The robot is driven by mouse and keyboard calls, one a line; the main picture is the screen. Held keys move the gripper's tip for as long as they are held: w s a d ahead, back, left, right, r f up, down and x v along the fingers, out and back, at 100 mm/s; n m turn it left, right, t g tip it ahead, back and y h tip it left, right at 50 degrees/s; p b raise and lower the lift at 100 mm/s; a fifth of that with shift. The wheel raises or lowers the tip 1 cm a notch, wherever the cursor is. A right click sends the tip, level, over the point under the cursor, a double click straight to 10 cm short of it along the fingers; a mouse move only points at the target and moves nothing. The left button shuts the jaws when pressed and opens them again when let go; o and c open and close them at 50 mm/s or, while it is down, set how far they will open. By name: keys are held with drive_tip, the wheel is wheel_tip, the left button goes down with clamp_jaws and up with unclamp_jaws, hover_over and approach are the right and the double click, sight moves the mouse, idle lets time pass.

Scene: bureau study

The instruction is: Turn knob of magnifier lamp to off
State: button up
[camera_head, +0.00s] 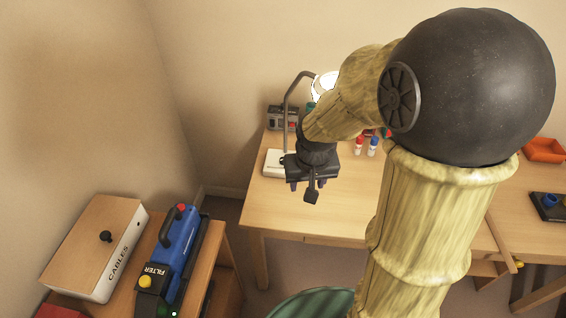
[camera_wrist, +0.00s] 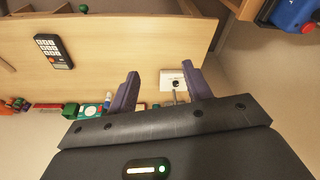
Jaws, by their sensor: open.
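The magnifier lamp has a white base (camera_head: 273,162) at the left end of the desk, a grey bent arm (camera_head: 287,102) and a bright lit head (camera_head: 325,84), partly hidden by my arm. In the wrist view the white base (camera_wrist: 168,76) shows between and beyond my fingertips, with a small dark knob (camera_wrist: 177,84) on it. My gripper (camera_head: 308,187) is open and empty, in front of the base in the head view. In the wrist view my gripper (camera_wrist: 160,68) has its two purple fingers spread, apart from the base. The knob's setting is too small to read.
The wooden desk (camera_head: 300,215) has free room at its front. A grey device (camera_head: 282,117) and small bottles (camera_head: 366,146) stand behind. A dark keypad handset (camera_wrist: 54,50) lies on the desk. A CABLES box (camera_head: 97,245) and blue FILTER machine (camera_head: 180,240) sit at lower left.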

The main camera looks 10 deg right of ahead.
drive_tip(key=w+a+f+m+b, duration=0.1)
drive_tip(key=w+f+b, duration=0.2)
drive_tip(key=w, duration=0.6)
drive_tip(key=w+a+f+m+h+b, duration=0.1)
drive_tip(key=w+f+m+b, duration=0.1)
drive_tip(key=w, duration=0.7)
drive_tip(key=w+a+f+m+t+h+b, duration=0.1)
drive_tip(key=w+f+b, duration=0.4)
drive_tip(key=w, duration=0.5)
drive_tip(key=shift+m+b, duration=0.5)
drive_tip(key=shift+b, duration=0.25)
drive_tip(key=x, duration=1.7)
drive_tip(key=shift+w+f, duration=0.15)
drive_tip(key=shift+f, duration=0.05)
drive_tip(key=c, duration=1)
